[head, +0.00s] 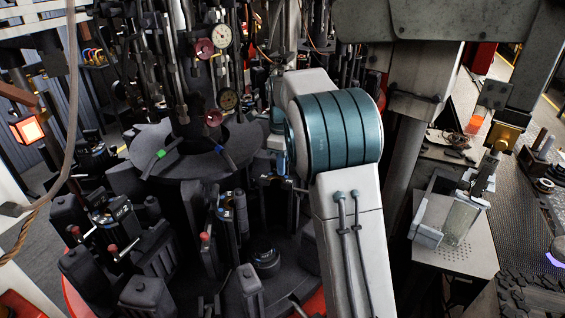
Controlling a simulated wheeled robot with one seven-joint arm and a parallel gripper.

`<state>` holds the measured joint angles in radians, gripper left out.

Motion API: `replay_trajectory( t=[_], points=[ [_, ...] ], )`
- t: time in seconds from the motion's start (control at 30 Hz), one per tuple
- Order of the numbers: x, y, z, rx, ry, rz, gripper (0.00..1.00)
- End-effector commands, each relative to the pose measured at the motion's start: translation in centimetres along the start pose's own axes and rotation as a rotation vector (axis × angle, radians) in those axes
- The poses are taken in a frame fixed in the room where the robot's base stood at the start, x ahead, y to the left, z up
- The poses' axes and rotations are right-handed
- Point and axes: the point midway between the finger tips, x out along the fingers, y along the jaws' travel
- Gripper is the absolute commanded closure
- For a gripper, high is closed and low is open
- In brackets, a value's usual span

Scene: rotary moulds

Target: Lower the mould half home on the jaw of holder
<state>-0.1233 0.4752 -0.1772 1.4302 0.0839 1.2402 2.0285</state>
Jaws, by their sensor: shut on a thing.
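My white and teal arm reaches in from the lower right and bends over the dark rotary machine. Beyond its elbow, my wrist runs down to my gripper (275,181), small and partly covered by my arm. The gripper is shut on the mould half, a dark piece (272,206) just below it that is hard to tell from the machine behind. Dark holders with jaws (118,218) stand around the machine's base. I cannot tell which is the task's holder, or whether the held half touches a jaw.
A round dark table (185,150) carries rods and dial gauges (221,36) above the holders. Several dark blocks (150,297) and red-tipped levers crowd the front left. On the right are a grey stand (470,250) with a clear block and a dark conveyor (520,185).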

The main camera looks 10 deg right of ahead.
Motion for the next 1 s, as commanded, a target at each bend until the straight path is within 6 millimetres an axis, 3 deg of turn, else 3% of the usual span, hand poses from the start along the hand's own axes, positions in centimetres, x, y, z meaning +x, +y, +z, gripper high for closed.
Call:
replay_trajectory(
  t=[0.13, 0.17, 0.23, 0.47, 0.63, 0.77, 1.0],
  points=[
    [-0.5, -0.1, 0.1, 0.0, -0.005, -0.008, 1.0],
    [-0.5, -0.1, 0.1, 0.0, -0.005, -0.008, 0.76],
    [-0.5, -0.1, 0.1, 0.0, -0.005, -0.007, 0.59],
    [0.2, 0.1, 0.0, 0.0, 0.003, 0.005, 0.59],
    [-0.7, 0.0, 0.0, 0.0, 0.0, -0.001, 0.59],
    [-2.9, 0.0, 0.1, -0.001, -0.002, -0.004, 0.59],
    [-8.7, -0.1, 0.1, -0.001, -0.004, -0.007, 0.59]
  ],
)
